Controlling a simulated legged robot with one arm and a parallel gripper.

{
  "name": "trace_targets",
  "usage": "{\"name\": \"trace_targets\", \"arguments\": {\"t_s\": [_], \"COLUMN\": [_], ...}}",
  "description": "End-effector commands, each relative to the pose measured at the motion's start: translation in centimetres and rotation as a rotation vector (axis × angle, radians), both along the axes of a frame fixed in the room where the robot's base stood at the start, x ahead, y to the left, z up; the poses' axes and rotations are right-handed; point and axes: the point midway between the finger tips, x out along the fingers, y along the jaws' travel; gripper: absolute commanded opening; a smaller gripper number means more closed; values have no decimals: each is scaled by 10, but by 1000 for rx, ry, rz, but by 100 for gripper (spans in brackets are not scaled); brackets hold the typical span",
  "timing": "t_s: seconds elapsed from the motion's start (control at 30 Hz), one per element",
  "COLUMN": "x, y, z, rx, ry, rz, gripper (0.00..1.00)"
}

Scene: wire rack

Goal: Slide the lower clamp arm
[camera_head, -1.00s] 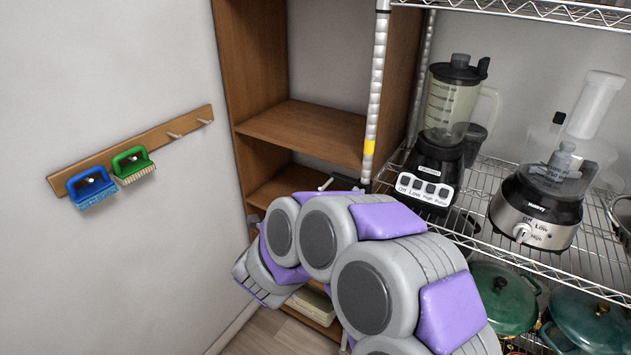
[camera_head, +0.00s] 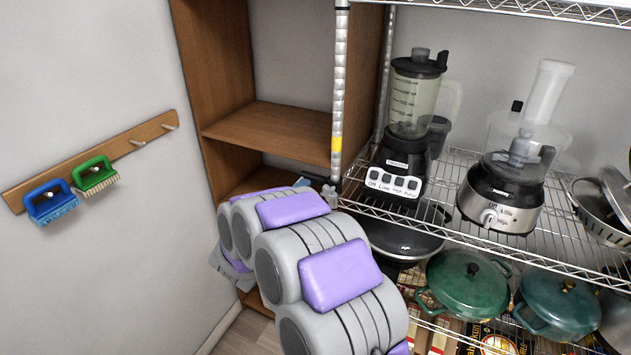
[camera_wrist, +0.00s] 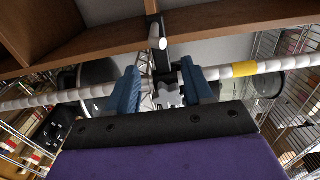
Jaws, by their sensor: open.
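A clamp (camera_wrist: 155,20) with a dark bar, a pale round-ended pin and a grey lobed piece sits at the rack post (camera_wrist: 220,73) in the wrist view. My gripper (camera_wrist: 161,76) is open, its two blue fingers on either side of the clamp's grey lobed piece. I cannot tell whether either finger touches it. In the head view, a small part of the clamp (camera_head: 330,193) shows low on the post (camera_head: 338,90), below a yellow band. My arm hides most of my gripper there. Which clamp part is the lower arm is not clear.
The wire shelf (camera_head: 455,220) right of the post holds a blender (camera_head: 400,165) and a food processor (camera_head: 500,190). Green pots (camera_head: 465,283) stand below. A wooden shelf unit (camera_head: 260,130) is behind the post. Brushes (camera_head: 50,203) hang on the left wall.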

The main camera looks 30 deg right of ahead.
Motion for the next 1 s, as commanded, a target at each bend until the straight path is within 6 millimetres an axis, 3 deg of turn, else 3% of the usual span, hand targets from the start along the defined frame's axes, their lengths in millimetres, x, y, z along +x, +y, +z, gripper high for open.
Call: {"name": "trace_targets", "arguments": {"t_s": [0.2,0.4,0.87,1.0], "x": [25,42,50,50], "y": [-34,-55,-65,-65], "z": [-1,0,-1,-1], "rx": [-1,-1,2,1], "ry": [0,-1,3,2], "rz": [-3,-2,2,2], "gripper": [51,51,51,41]}}
